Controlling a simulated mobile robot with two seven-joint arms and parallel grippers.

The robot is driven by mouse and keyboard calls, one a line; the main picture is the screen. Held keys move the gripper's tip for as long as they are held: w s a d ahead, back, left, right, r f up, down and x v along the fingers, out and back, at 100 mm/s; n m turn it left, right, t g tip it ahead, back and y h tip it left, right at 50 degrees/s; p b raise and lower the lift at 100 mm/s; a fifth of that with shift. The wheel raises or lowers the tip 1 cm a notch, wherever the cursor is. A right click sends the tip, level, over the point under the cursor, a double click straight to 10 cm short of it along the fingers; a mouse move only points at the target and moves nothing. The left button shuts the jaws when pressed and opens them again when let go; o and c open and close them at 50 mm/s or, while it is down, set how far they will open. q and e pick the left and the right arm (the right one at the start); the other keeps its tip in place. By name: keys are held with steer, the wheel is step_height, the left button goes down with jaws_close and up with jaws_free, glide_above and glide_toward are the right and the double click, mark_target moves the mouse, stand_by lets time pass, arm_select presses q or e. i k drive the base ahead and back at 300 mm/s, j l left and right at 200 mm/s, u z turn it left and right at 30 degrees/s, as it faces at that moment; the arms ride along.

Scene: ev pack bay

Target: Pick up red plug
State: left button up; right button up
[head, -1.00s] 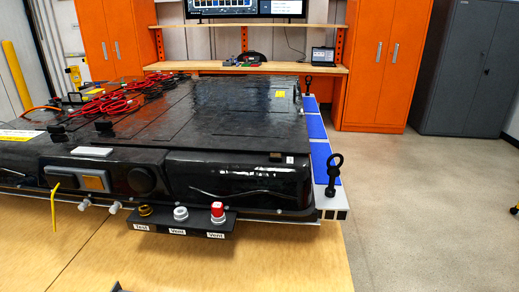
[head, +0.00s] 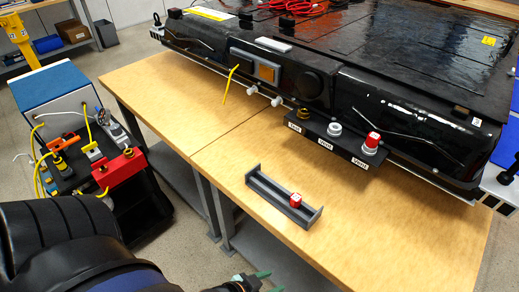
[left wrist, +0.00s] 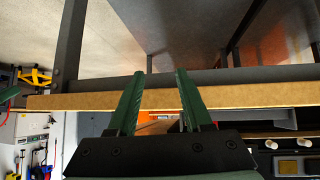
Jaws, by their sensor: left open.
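A small red plug (head: 295,200) with a white marking on top sits in a narrow grey tray (head: 262,190) on the wooden table, toward the tray's right end. Another red cap (head: 373,140) stands on a grey-white fitting on the black bracket at the pack's front. My left gripper (head: 262,281) is at the bottom of the head view, short of the table's front edge and apart from the tray. Its green fingers are spread and empty in the left wrist view (left wrist: 160,76), with the wooden table edge beyond them. Neither red piece can be made out there. My right gripper is out of view.
The black battery pack (head: 400,100) fills the table's back, its labelled bracket (head: 318,128) jutting forward. The wooden table (head: 215,150) is clear around the tray. A cart with a blue-topped box (head: 45,85) and cables stands left, beside my left arm.

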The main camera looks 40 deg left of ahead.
mark_target(295, 200)
steer(key=u, duration=0.85)
